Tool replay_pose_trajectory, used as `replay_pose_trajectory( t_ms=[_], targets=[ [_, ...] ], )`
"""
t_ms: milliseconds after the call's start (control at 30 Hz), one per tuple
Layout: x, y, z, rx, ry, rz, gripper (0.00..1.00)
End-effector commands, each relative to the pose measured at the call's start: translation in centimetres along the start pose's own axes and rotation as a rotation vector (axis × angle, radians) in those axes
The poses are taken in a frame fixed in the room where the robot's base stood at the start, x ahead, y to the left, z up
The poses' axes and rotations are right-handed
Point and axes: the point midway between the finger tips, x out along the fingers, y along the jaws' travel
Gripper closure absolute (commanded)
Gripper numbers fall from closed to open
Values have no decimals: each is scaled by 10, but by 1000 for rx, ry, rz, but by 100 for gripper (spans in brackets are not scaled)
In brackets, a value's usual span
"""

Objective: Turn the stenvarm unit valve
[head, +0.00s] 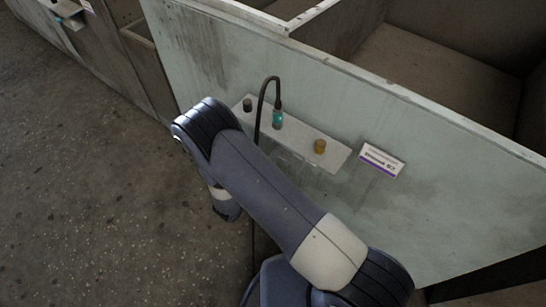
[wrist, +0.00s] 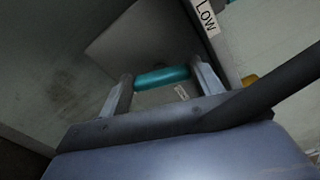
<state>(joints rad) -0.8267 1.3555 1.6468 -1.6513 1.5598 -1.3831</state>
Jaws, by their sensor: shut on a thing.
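In the wrist view, my gripper (wrist: 164,80) has one finger at each end of a teal bar (wrist: 162,77). It is shut on this bar, which looks like the valve's handle. The rest of the valve is not clear to see. In the head view, my arm hides the gripper and the bar. A sign (head: 382,160) with a purple stripe is fixed to the pale green panel (head: 430,175); its text is too small to read surely.
A pale ledge (head: 300,137) on the panel carries a black knob (head: 247,104), a teal fitting (head: 277,119) with a black hose (head: 262,103), and a yellow knob (head: 319,146). A "LOW" label (wrist: 207,16) shows close by in the wrist view. Open floor (head: 80,190) lies left.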

Motion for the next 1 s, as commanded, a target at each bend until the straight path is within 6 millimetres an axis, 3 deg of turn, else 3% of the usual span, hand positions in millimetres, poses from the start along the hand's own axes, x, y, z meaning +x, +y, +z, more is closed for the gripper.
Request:
replay_pose_trajectory(
  t_ms=[300,867,900,1000],
  targets=[
    [0,1,1,-137,-1,1,61],
    [0,1,1,-169,-2,1,61],
    [0,1,1,-169,-2,1,37],
    [0,1,1,-169,-1,1,29]
  ],
)
